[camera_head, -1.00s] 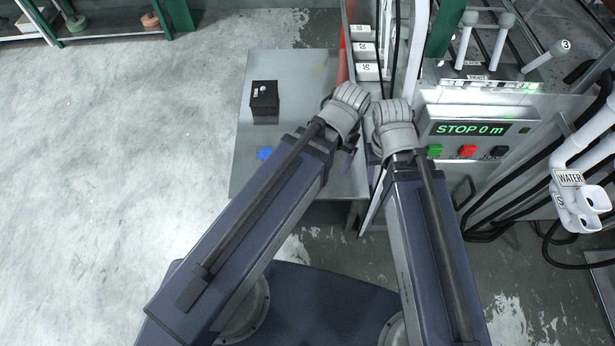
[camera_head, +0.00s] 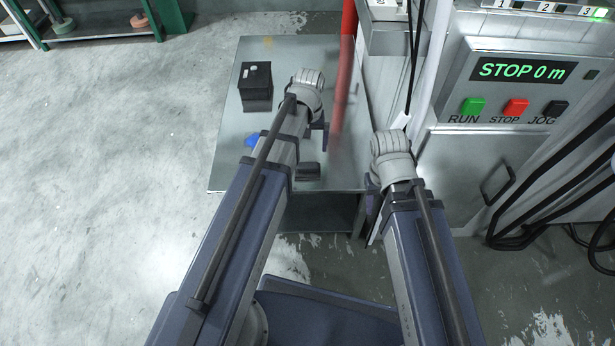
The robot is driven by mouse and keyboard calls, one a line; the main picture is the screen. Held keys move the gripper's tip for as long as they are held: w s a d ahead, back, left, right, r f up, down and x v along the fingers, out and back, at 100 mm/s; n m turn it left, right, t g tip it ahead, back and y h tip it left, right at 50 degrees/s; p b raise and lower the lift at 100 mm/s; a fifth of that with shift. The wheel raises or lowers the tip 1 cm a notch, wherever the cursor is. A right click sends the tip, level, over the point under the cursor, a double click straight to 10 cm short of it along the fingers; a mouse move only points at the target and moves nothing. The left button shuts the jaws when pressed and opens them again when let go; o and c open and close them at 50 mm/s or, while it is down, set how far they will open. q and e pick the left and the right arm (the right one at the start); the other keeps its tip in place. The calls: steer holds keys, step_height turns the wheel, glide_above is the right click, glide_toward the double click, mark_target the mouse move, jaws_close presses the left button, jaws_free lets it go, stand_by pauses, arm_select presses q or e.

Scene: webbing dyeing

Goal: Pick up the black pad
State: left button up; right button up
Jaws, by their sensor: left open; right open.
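A small dark block (camera_head: 308,171), which looks like the black pad, lies on the grey metal table (camera_head: 228,150) just right of my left forearm. A black box (camera_head: 257,88) with light marks on its top stands near the table's back left. My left gripper (camera_head: 319,137) is over the table beyond the dark block, mostly hidden below its wrist; it is open and apart from the block. My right gripper (camera_head: 373,208) is open at the table's right edge, partly hidden by its wrist.
A blue piece (camera_head: 251,140) lies left of my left arm. A red pipe (camera_head: 343,75) rises at the table's back right. The machine panel (camera_head: 520,85) reads STOP 0 m, above RUN, STOP and JOG buttons. Bare floor lies left.

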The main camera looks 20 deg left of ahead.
mark_target(307, 165)
arm_select(q)
steer(key=shift+s+a+f+b, duration=0.1)
steer(key=shift+f+b, duration=1.9)
steer(key=shift+f, duration=0.05)
steer(key=shift+s+f+b, duration=0.1)
steer(key=shift+f+b, duration=1.85)
steer(key=shift+f, duration=0.05)
steer(key=shift+r, duration=0.1)
steer(key=c, duration=1.1)
steer(key=shift+c, duration=0.3)
step_height(307, 165, up, 10)
steer(key=p, duration=1)
